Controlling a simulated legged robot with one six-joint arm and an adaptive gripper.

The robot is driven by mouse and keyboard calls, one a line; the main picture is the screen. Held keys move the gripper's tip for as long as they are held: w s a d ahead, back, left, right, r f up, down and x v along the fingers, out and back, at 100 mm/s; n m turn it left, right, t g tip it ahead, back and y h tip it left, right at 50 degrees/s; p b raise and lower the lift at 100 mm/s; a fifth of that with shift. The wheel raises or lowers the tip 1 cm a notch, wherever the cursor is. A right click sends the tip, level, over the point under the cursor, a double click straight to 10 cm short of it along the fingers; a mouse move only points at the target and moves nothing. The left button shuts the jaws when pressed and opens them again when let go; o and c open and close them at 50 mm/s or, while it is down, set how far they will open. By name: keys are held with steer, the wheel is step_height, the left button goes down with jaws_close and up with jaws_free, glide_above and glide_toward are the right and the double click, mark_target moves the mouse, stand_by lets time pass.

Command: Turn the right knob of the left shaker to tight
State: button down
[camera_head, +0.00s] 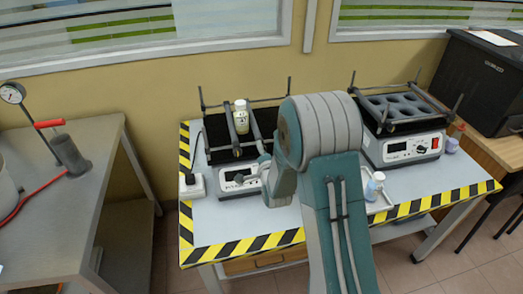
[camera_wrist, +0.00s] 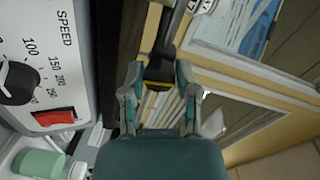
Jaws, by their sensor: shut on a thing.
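The left shaker (camera_head: 238,178) stands on the table in the head view, with a white front panel and a black platform. A pale bottle (camera_head: 241,117) sits between its clamp bars. In the wrist view my gripper (camera_wrist: 159,82) is shut on a black knob (camera_wrist: 160,68) with a yellow ring, at the end of a dark bar. One finger is on each side of it. The shaker's panel (camera_wrist: 75,60) fills the left, with a SPEED dial (camera_wrist: 16,82) and a red switch (camera_wrist: 53,117). My arm hides the gripper and right knob in the head view.
The right shaker (camera_head: 405,147) stands beyond my arm. Small bottles (camera_head: 374,186) stand on a tray in front of it. A white plug box (camera_head: 191,186) is left of the left shaker. The striped table edge (camera_head: 240,247) runs along the front.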

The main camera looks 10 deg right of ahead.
steer(key=shift+f+m, duration=0.1)
steer(key=shift+m, duration=0.9)
steer(key=shift+c, duration=1.8)
jaws_free()
steer(key=shift+d, duration=0.1)
steer(key=s, duration=1.2)
steer(key=shift+r, duration=0.45)
steer(key=shift+w, duration=0.1)
